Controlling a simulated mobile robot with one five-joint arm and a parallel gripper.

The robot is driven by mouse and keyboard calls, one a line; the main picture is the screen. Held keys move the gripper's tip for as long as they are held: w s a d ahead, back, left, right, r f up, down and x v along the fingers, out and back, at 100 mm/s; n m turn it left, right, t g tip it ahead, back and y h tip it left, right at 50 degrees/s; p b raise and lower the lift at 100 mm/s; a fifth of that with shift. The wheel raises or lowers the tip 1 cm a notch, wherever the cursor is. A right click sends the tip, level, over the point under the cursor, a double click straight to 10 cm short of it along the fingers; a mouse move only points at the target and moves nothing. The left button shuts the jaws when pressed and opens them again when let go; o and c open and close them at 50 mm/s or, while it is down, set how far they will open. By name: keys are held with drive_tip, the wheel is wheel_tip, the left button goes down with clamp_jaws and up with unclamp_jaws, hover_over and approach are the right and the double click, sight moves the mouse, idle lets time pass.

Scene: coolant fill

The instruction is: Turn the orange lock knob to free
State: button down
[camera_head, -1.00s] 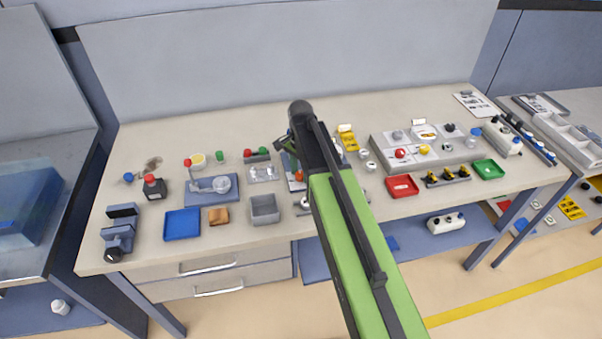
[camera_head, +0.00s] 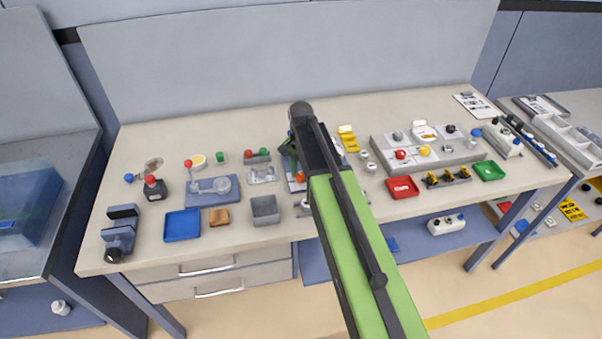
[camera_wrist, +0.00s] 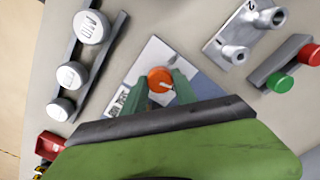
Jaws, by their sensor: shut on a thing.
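The orange lock knob (camera_wrist: 160,80) shows in the middle of the wrist view, with a pale pointer mark on its top. It sits on a blue and white plate (camera_wrist: 207,87) with a printed label beside it. My gripper (camera_wrist: 158,88) has its two green fingers on either side of the knob and is shut on it. In the head view the knob (camera_head: 300,177) shows as a small orange patch beside my arm, and my arm hides much of the plate. The label's words are too small to read.
In the wrist view, white round pieces (camera_wrist: 72,74) stand in a dark rack at left. A grey metal block with posts (camera_wrist: 236,52) and a holder with a green button (camera_wrist: 280,82) stand at right. In the head view, a grey bin (camera_head: 265,210) stands left of my arm.

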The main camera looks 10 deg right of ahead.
drive_tip(key=n, duration=1.1)
drive_tip(key=shift+n, duration=1.9)
drive_tip(key=c, duration=1)
unclamp_jaws()
drive_tip(key=shift+o, duration=0.2)
